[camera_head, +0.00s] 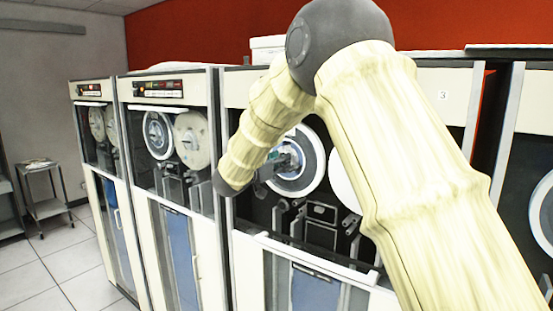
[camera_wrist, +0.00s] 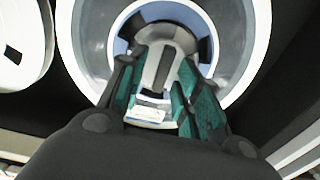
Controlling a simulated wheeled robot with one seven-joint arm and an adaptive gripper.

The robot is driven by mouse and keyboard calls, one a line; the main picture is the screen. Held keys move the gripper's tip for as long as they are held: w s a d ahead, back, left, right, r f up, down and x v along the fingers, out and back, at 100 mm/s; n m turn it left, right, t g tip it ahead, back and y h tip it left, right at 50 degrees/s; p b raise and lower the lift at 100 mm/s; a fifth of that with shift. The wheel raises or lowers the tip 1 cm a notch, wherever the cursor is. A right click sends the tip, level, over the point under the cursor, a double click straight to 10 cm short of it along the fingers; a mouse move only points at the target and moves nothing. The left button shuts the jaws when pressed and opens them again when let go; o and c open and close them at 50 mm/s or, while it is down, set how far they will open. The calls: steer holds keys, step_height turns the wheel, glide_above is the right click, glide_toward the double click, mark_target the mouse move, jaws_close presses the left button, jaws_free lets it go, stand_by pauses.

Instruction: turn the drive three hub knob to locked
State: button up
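Drive three is the tall white cabinet with a "3" label (camera_head: 443,95) at its upper right. Its left reel (camera_head: 301,174) has a white rim and a blue-grey middle and is partly covered by my arm. In the wrist view, the hub knob (camera_wrist: 159,66) is a grey raised bar at the centre of the reel (camera_wrist: 255,62). My gripper (camera_wrist: 158,72) points at the hub, its green-padded fingers spread on either side of the knob. Contact between the pads and the knob cannot be made out. In the head view my gripper (camera_head: 287,160) is small, close to the reel's face.
A second reel (camera_head: 343,180) sits right of the hub, mostly behind my arm. Other tape drives (camera_head: 165,92) stand to the left, and another (camera_head: 540,130) to the right. A small metal cart (camera_head: 45,207) stands at far left, with open tiled floor near it.

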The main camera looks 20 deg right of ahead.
jaws_close()
steer(key=m+b, duration=0.6)
steer(key=b, duration=0.2)
steer(key=m+b, duration=0.6)
steer(key=b, duration=0.3)
steer(key=m+b, duration=0.5)
steer(key=b, duration=0.4)
steer(key=shift+s+d+f+m, duration=0.15)
steer(key=shift+s+f+m, duration=0.05)
steer(key=shift+f+m, duration=0.2)
steer(key=shift+r, duration=0.15)
jaws_free()
steer(key=shift+d, duration=0.15)
